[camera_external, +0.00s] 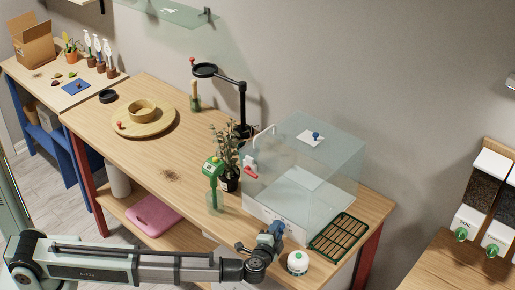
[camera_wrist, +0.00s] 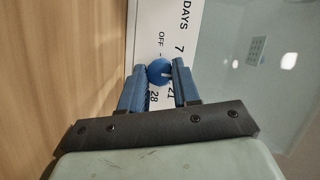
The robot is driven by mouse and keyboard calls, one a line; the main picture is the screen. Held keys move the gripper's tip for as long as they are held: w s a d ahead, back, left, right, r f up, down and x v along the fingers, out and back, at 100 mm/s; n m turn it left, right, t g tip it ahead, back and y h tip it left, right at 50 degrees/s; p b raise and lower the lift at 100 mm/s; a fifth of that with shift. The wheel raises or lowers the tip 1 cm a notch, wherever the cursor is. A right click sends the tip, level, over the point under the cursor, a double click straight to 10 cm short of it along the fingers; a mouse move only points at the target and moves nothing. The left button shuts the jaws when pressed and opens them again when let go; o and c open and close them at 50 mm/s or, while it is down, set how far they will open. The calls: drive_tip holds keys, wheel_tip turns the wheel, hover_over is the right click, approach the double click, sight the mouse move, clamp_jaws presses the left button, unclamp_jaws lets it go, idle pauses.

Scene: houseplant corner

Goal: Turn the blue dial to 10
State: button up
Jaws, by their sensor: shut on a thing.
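A small round blue dial (camera_wrist: 159,71) sits on a white panel (camera_wrist: 166,22) printed with DAYS, 7, OFF, 21 and 28; no 10 is readable. A short pale mark shows on the dial's face, but I cannot tell its exact setting. My gripper (camera_wrist: 158,77) is shut on this dial, one blue finger on each side. Another blue knob (camera_external: 316,135) is on a white plate on the box's top.
A leafy plant (camera_external: 228,160) and a green-headed tool in a glass (camera_external: 214,185) stand left of the box. The table's middle is mostly clear.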

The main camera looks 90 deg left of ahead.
drive_tip(key=o, duration=1)
drive_tip(key=shift+o, duration=0.2)
drive_tip(key=shift+d, duration=0.1)
drive_tip(key=v, duration=1.3)
drive_tip(key=shift+s+d, duration=0.15)
drive_tip(key=shift+d, duration=0.15)
